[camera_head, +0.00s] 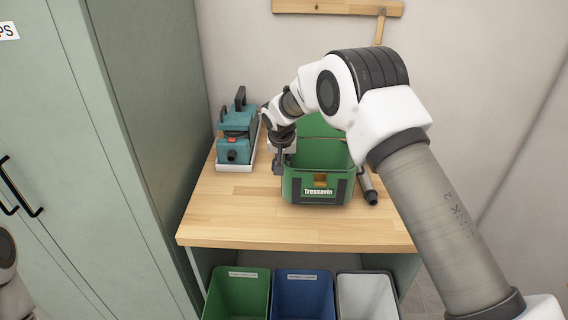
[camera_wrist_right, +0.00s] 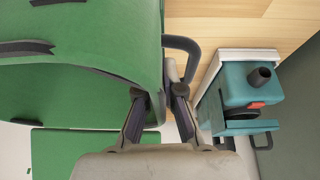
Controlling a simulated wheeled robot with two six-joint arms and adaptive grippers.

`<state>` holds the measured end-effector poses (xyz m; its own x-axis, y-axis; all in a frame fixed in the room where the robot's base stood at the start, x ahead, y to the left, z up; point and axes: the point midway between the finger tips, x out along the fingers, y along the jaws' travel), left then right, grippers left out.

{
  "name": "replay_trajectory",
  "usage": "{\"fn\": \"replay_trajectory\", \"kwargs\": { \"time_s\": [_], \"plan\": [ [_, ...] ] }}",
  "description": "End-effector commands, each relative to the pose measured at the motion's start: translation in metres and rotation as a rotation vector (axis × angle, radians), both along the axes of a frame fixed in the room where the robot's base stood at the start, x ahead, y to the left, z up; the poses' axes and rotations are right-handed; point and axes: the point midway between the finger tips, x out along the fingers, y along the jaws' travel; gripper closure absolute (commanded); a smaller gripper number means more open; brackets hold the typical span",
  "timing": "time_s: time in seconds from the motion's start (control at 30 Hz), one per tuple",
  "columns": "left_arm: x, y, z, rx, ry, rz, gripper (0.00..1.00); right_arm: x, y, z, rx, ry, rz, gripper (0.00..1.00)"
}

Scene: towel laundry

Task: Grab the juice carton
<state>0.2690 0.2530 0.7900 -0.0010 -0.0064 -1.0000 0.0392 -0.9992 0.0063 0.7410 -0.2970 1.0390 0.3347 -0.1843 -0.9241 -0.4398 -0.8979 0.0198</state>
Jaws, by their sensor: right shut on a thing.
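I see no juice carton in either view. My right gripper (camera_head: 279,162) is at the left side of a green box (camera_head: 317,190) marked "Tressavin" on the wooden table. The green box wall (camera_wrist_right: 100,45) is beside the fingers. The box stands upright, and my right arm covers part of its back. My left gripper is out of view; only a bit of my left arm shows at the lower left.
A teal machine (camera_head: 237,130) in a white tray (camera_head: 235,167) stands left of the box. A grey cylindrical tool (camera_head: 369,187) lies to its right. Green (camera_head: 235,294), blue (camera_head: 302,296) and white (camera_head: 367,297) bins stand below the front edge. The tabletop (camera_head: 270,228) is clear in front.

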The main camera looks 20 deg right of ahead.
Motion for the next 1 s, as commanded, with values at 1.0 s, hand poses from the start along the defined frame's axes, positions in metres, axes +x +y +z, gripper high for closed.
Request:
{"fn": "replay_trajectory", "kwargs": {
  "time_s": [1.0],
  "plan": [
    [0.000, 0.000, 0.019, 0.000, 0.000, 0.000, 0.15, 0.003, -0.001, -0.035, 0.001, 0.000, 0.000, 0.69]
  ]
}}
